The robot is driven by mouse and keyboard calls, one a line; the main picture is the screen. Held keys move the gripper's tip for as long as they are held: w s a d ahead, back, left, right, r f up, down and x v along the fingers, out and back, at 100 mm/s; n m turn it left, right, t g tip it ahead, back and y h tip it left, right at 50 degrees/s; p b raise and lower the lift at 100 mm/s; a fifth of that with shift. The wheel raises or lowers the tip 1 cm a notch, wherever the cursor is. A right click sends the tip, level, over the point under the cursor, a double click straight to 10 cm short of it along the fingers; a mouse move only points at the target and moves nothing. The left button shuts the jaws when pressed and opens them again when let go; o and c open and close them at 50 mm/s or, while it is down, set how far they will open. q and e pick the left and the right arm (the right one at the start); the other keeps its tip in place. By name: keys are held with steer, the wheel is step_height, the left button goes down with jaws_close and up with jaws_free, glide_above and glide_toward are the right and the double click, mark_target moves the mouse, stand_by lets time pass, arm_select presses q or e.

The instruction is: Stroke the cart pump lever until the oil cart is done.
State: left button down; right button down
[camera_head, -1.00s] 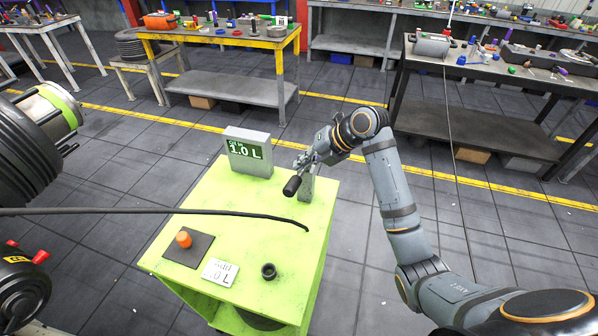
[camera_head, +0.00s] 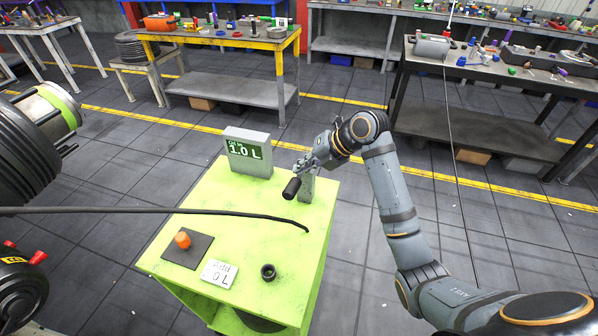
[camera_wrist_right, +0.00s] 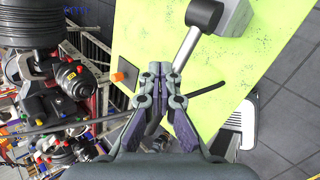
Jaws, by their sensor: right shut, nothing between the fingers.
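The green oil cart (camera_head: 225,210) stands in the middle of the head view. Its grey display box (camera_head: 249,152) reads 1.0 L. The pump lever has a black grip (camera_head: 292,188), which also shows at the top of the right wrist view (camera_wrist_right: 206,13). My right gripper (camera_head: 312,160) is shut and empty beside the lever; its closed fingertips (camera_wrist_right: 160,68) are by the lever's grey shaft (camera_wrist_right: 187,46). I cannot tell whether they touch it. A white card (camera_head: 218,273) on the cart says "Add" and an amount in L, its first digit unclear. My left gripper is not in view.
A black hose (camera_head: 170,210) crosses above the cart from the left. An orange cap (camera_head: 183,239) on a dark pad (camera_head: 196,250) and a black cup-like fitting (camera_head: 268,271) are on the cart top. Dark machinery (camera_head: 30,140) stands at left. Benches line the back.

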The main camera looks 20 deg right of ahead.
steer(key=shift+s+a+f+b, duration=0.2)
steer(key=shift+f+b, duration=0.3)
steer(key=shift+f, duration=0.2)
steer(key=shift+s+a+f+b, duration=0.1)
steer(key=shift+s+f+b, duration=0.1)
steer(key=shift+f+b, duration=0.4)
stand_by(1.0)
stand_by(0.4)
steer(key=shift+w+d+r+p, duration=0.15)
steer(key=shift+w+r+p, duration=0.1)
steer(key=shift+r+p, duration=0.5)
steer(key=shift+w+d+r+p, duration=0.25)
steer(key=shift+r+p, duration=0.25)
steer(key=shift+r, duration=0.4)
steer(key=shift+w+d+r+p, duration=0.1)
steer(key=shift+w+r+p, duration=0.15)
steer(key=shift+r+p, duration=0.5)
steer(key=shift+r, duration=0.1)
steer(key=shift+w+d+r+p, duration=0.15)
steer(key=shift+w+r+p, duration=0.1)
steer(key=shift+r+p, duration=0.4)
steer(key=shift+w+d+r+p, duration=0.2)
steer(key=shift+r+p, duration=0.1)
steer(key=shift+r, duration=0.6)
steer(key=shift+w+d+r+p, duration=0.15)
steer(key=shift+w+r+p, duration=0.1)
steer(key=shift+r+p, duration=0.4)
steer(key=shift+r, duration=0.15)
stand_by(0.5)
